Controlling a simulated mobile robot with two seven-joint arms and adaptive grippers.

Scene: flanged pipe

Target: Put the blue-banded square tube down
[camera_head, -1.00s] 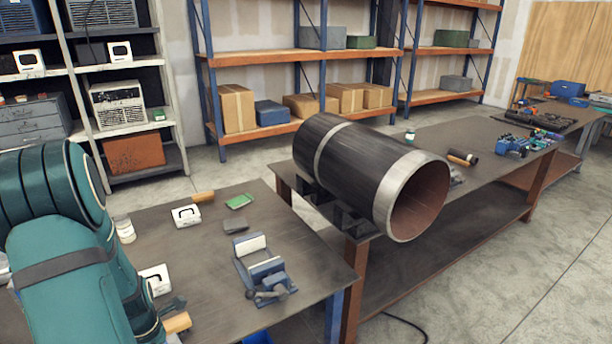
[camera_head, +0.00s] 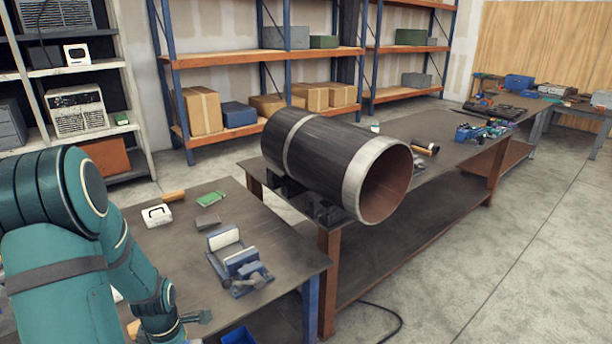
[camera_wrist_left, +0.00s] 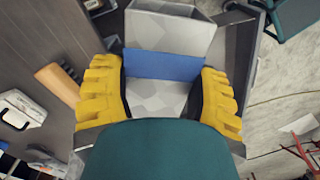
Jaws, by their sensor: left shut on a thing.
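The blue-banded square tube (camera_wrist_left: 158,98) is pale grey with a blue band (camera_wrist_left: 150,66) across it, in the middle of the left wrist view. My left gripper (camera_wrist_left: 163,72) has its yellow fingers on both sides of the tube, shut on it. The tube's lower end is hidden behind a teal part of my arm. In the head view my left arm comes in at the lower left, and I cannot make out the tube there. I cannot tell how high the tube is above the near table (camera_head: 280,262). My right gripper is not in view.
A blue vise (camera_head: 237,263), a grey block (camera_head: 207,222), a green tray (camera_head: 211,198) and a white box (camera_head: 157,215) are on the near table. A large flanged pipe (camera_head: 325,155) lies on the table behind. A wooden handle (camera_wrist_left: 57,83) shows left of the tube in the wrist view.

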